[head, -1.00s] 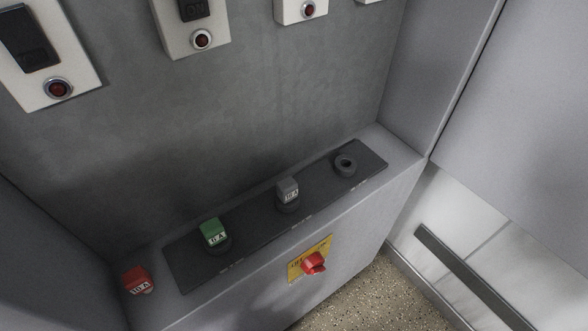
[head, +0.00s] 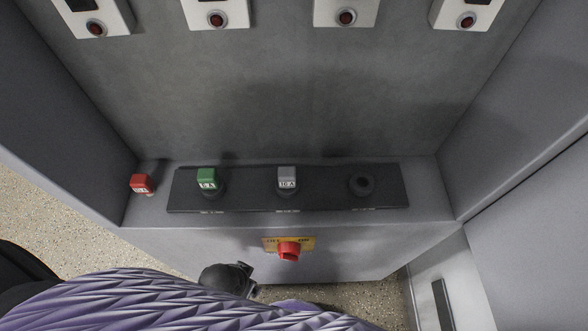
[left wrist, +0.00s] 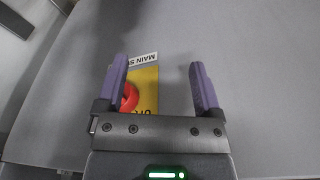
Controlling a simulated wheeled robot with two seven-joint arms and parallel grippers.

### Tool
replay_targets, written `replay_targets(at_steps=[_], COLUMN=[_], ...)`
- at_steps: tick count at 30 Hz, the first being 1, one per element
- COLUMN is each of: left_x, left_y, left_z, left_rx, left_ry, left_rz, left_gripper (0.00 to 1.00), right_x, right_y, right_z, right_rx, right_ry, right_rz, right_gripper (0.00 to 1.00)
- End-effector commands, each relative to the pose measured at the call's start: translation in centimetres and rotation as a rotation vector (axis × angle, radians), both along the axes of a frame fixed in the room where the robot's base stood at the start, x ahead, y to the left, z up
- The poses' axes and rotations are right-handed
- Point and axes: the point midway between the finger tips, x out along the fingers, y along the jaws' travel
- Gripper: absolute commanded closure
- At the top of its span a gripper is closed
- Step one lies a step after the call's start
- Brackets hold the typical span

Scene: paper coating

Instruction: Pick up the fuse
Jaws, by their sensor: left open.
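A red fuse (head: 142,184) stands on the grey ledge at the left, beside the dark socket strip (head: 325,199). A green fuse (head: 207,178) and a grey fuse (head: 287,178) sit in sockets on the strip. The right-hand socket (head: 361,186) is empty. In the left wrist view my left gripper (left wrist: 158,64) is open, with nothing between its purple fingers. It is in front of the cabinet face by the red switch knob (left wrist: 129,98), and no fuse shows there. My right gripper is not in view.
The red knob (head: 289,250) sticks out on a yellow plate below the strip. Cabinet walls stand at the left and right of the ledge. White boxes with red lamps (head: 216,20) hang on the back panel. The space above the ledge is clear.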

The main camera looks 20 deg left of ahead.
Motion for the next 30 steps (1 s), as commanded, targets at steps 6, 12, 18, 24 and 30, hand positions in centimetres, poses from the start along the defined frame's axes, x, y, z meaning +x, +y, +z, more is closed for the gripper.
replay_targets(at_steps=[6, 12, 18, 24, 30], left_x=[3.8, 8.5, 13.3, 17.7, 19.1], left_y=[-1.0, -3.6, -4.9, -3.3, -3.3], left_z=[9.2, 18.3, 21.5, 23.6, 22.2], left_rx=[-0.031, -0.108, -0.152, -0.164, -0.178], left_ry=[-0.062, -0.136, -0.153, -0.151, -0.153], left_rz=[-0.05, -0.346, -0.774, -1.026, -1.086], left_gripper=[0.15, 0.15, 0.15, 0.15, 0.15], right_x=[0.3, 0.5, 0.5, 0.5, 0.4], right_y=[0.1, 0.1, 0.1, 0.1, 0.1], right_z=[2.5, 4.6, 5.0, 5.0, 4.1], right_rx=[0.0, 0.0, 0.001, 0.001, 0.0], right_ry=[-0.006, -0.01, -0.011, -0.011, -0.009], right_rz=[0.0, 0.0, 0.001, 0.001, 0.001], right_gripper=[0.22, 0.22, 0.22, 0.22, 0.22])
